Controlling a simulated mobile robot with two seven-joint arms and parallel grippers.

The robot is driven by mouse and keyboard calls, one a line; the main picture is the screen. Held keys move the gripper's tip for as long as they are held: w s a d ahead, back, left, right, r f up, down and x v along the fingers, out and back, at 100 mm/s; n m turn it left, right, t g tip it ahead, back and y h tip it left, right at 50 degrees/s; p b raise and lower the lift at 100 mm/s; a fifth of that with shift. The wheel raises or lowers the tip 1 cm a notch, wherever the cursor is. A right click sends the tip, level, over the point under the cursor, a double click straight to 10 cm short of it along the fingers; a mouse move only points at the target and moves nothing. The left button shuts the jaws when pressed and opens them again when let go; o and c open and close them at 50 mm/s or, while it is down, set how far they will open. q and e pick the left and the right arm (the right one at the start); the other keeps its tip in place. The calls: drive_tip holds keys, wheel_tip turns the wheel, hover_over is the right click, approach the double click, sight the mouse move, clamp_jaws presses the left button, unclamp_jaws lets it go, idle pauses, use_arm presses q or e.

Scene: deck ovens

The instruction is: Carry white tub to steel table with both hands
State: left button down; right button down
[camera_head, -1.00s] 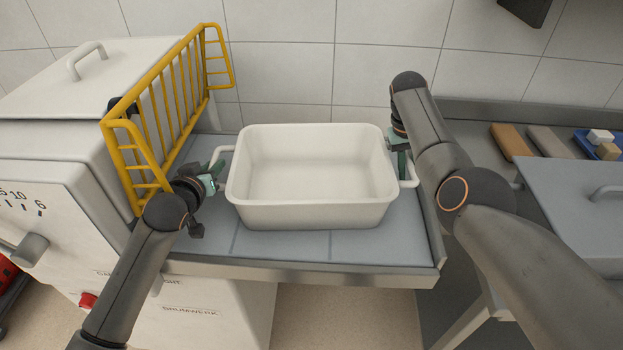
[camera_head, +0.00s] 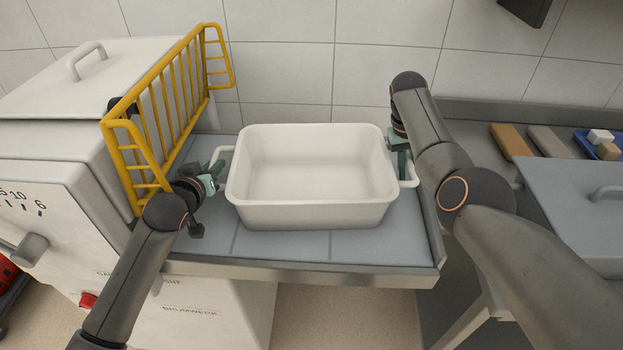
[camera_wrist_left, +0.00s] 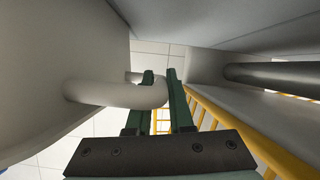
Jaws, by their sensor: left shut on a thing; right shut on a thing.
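The white tub (camera_head: 312,215) is an empty, open rectangular tub with a loop handle at each short end. It sits upright on, or very close over, the grey tiled surface (camera_head: 290,245) beside the white machine. My left gripper (camera_head: 217,172) is shut on the tub's left handle (camera_head: 225,151). In the left wrist view the green fingers (camera_wrist_left: 162,95) are around the pale handle bar (camera_wrist_left: 115,94). My right gripper (camera_head: 402,163) is shut on the tub's right handle (camera_head: 411,183), partly hidden by my right forearm.
A yellow rail (camera_head: 165,110) stands close left of the tub, by the white machine (camera_head: 50,160). A tiled wall is behind. At right, a grey counter (camera_head: 470,115) holds coloured blocks, a blue tray (camera_head: 590,146) and a lidded grey box (camera_head: 565,200).

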use_arm(q)
drive_tip(key=shift+r, duration=0.1)
use_arm(e)
drive_tip(key=shift+w+r, duration=0.1)
drive_tip(key=shift+r, duration=0.1)
